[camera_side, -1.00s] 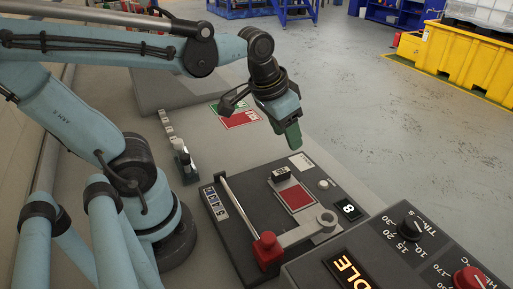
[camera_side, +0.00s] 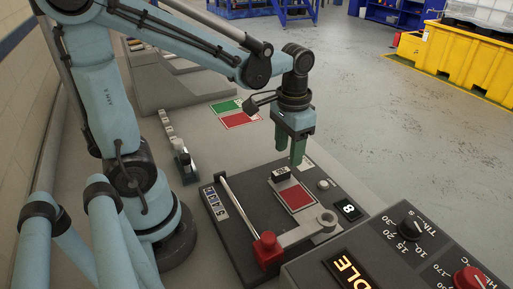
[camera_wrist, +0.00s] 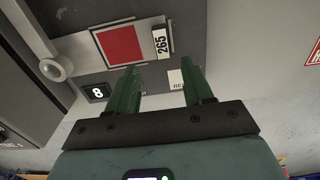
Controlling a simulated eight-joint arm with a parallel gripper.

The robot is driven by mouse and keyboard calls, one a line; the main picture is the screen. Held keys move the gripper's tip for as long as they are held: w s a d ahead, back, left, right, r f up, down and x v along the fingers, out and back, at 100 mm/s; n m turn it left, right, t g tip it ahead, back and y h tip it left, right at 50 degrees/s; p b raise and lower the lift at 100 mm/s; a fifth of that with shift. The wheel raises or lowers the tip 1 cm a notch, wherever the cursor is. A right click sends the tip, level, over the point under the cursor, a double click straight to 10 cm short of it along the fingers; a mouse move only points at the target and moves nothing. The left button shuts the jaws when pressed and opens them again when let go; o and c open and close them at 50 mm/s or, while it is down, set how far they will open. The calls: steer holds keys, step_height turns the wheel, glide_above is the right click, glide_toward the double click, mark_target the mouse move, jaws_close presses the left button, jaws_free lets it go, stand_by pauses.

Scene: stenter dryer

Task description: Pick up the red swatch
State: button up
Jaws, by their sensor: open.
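The red swatch (camera_side: 299,197) lies flat on a pale plate on the dark bench device. It shows in the wrist view (camera_wrist: 123,46) as a red square with a light border. My gripper (camera_side: 297,160) points down above the back of the device, behind the swatch in the side view. In the wrist view my gripper (camera_wrist: 158,80) has its two green fingers spread, with nothing between them. The swatch lies beyond the fingertips, toward the upper left, apart from them.
A red-knobbed lever arm (camera_side: 267,246) and a rod flank the plate. A control box (camera_side: 400,250) stands at front right. Red and green marked areas (camera_side: 240,121) lie on the bench behind.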

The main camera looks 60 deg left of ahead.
mark_target(286, 169)
steer(key=shift+w+a+f, duration=0.1)
steer(key=shift+f, duration=1.45)
steer(key=shift+a+f, duration=0.1)
steer(key=shift+f, duration=1.45)
steer(key=shift+c, duration=0.3)
jaws_close()
